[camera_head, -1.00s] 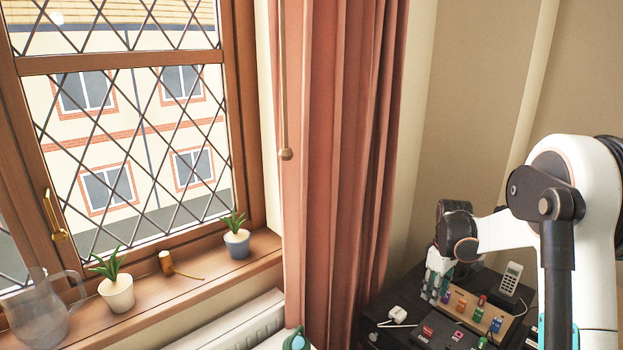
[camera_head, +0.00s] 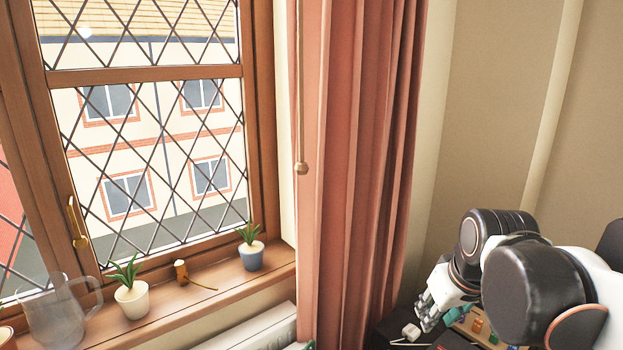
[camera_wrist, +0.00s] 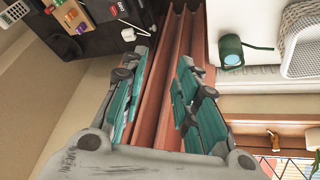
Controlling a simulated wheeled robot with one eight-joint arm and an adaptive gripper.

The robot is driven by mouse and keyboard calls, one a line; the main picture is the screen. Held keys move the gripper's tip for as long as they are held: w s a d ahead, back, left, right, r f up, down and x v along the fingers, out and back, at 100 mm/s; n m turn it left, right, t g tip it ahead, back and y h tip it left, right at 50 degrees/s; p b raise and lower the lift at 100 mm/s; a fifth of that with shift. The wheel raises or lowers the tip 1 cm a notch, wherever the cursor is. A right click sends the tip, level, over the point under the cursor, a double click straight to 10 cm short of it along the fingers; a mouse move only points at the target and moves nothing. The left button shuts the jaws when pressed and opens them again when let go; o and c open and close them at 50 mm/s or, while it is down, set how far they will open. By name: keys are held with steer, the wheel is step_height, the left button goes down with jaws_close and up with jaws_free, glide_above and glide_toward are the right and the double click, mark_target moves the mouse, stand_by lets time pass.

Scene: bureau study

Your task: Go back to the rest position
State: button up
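My gripper (camera_head: 432,305) is at the lower right of the head view, above the dark desk corner and right of the red curtain (camera_head: 360,150). In the wrist view my gripper (camera_wrist: 165,70) has its two teal-padded fingers apart, with only the curtain (camera_wrist: 172,60) seen through the gap. It holds nothing. My arm hides much of the desk in the head view.
A dark desk (camera_wrist: 115,38) bears a phone (camera_wrist: 22,12) and small coloured bottles in a wooden holder (camera_wrist: 88,20). Potted plants (camera_head: 132,300) (camera_head: 251,256) and a glass jug (camera_head: 52,318) stand on the windowsill.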

steer(key=s+a+f+m+t, duration=0.1)
steer(key=s, duration=0.4)
steer(key=s+a+f+m+t, duration=0.1)
steer(key=s+a, duration=0.1)
steer(key=s, duration=0.3)
steer(key=shift+s+a+f+b, duration=0.3)
steer(key=shift+s+f, duration=0.05)
steer(key=shift+s, duration=0.05)
stand_by(0.3)
